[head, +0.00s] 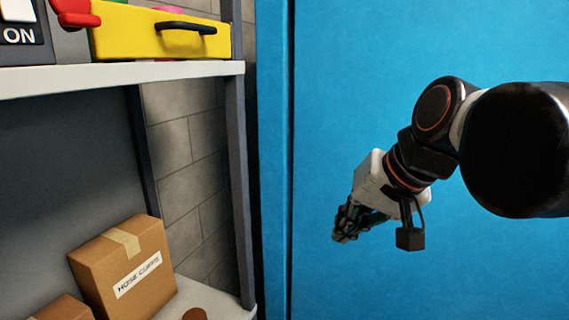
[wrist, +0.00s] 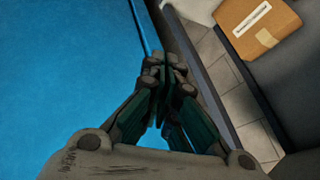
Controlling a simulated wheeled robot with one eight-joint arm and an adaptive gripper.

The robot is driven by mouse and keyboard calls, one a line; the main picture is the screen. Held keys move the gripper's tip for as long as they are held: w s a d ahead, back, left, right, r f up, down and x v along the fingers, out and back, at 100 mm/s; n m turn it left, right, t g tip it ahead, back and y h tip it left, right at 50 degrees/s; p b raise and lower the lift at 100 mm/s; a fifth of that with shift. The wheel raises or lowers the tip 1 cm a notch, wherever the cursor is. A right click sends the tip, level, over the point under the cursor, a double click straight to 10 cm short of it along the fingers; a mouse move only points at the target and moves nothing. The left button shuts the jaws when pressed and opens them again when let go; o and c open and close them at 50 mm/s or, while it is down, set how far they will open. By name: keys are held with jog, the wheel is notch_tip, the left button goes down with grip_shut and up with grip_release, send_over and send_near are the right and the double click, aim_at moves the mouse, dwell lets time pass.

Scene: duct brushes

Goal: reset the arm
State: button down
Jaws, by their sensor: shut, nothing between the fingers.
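My arm reaches in from the right of the head view in front of a blue panel. My gripper (head: 343,237) is at its end, pointing left and slightly down, beside the shelf unit and apart from it. In the wrist view my gripper (wrist: 165,72) has its fingers together at the tips, with nothing between them. It touches nothing that I can see.
The shelf unit (head: 120,78) stands at the left. A yellow case (head: 160,38) is on its upper shelf, and a cardboard box (head: 122,268) labelled "HOSE CLIPS" is on the lower one. The box also shows in the wrist view (wrist: 262,22). The blue panel (head: 330,90) fills the right.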

jog(key=s+d+f+h+b, duration=0.1)
jog(key=s+d+f+b, duration=0.1)
jog(key=f, duration=0.8)
jog(key=s+d+f+n+h+b, duration=0.1)
jog(key=s+d+f+b, duration=0.2)
jog(key=f, duration=0.7)
jog(key=s+d+f+n+t+h+b, duration=0.1)
jog(key=s+d+f+h+b, duration=0.1)
jog(key=f, duration=0.9)
jog(key=s+d+b, duration=0.1)
jog(key=d+b, duration=0.1)
jog(key=b, duration=0.1)
jog(key=shift+s+d+b, duration=0.25)
jog(key=shift+d+b, duration=0.05)
jog(key=shift+d, duration=0.1)
